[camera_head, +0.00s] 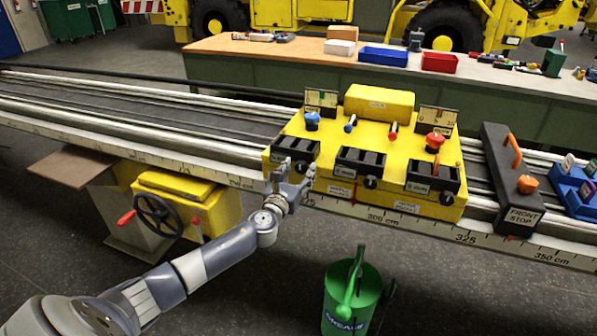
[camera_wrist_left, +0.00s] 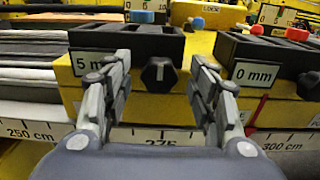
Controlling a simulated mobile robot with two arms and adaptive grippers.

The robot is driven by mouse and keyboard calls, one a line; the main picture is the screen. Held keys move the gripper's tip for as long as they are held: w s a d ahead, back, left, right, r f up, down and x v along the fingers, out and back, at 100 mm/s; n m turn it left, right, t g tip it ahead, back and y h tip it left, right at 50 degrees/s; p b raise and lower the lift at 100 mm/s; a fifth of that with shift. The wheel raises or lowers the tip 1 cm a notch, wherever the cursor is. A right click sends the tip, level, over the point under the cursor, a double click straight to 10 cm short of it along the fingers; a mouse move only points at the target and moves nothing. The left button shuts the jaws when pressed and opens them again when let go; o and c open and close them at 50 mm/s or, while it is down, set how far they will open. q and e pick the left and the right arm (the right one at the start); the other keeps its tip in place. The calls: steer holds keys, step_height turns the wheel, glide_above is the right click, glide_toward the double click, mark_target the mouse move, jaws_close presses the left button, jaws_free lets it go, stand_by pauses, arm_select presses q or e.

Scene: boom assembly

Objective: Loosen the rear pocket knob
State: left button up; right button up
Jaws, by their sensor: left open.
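The yellow carriage (camera_head: 395,140) on the rail has three black pockets in a row on its near side. The leftmost pocket (camera_head: 293,149) has a dark knob on its front, largely behind my gripper in the head view. In the left wrist view this black faceted knob (camera_wrist_left: 158,75) has a white upright mark and sits beside a "5 mm" label (camera_wrist_left: 91,62). My left gripper (camera_head: 297,171) is open in front of it, with a finger at each side of the knob and visible gaps on both sides. My right gripper is not in view.
The middle pocket (camera_head: 360,162) and right pocket (camera_head: 433,178) have black knobs too. A black front stop (camera_head: 512,180) with orange handles stands right of the carriage.

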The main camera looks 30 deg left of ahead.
arm_select(q)
steer(key=shift+w, duration=0.15)
steer(key=c, duration=1)
steer(key=shift+c, duration=0.2)
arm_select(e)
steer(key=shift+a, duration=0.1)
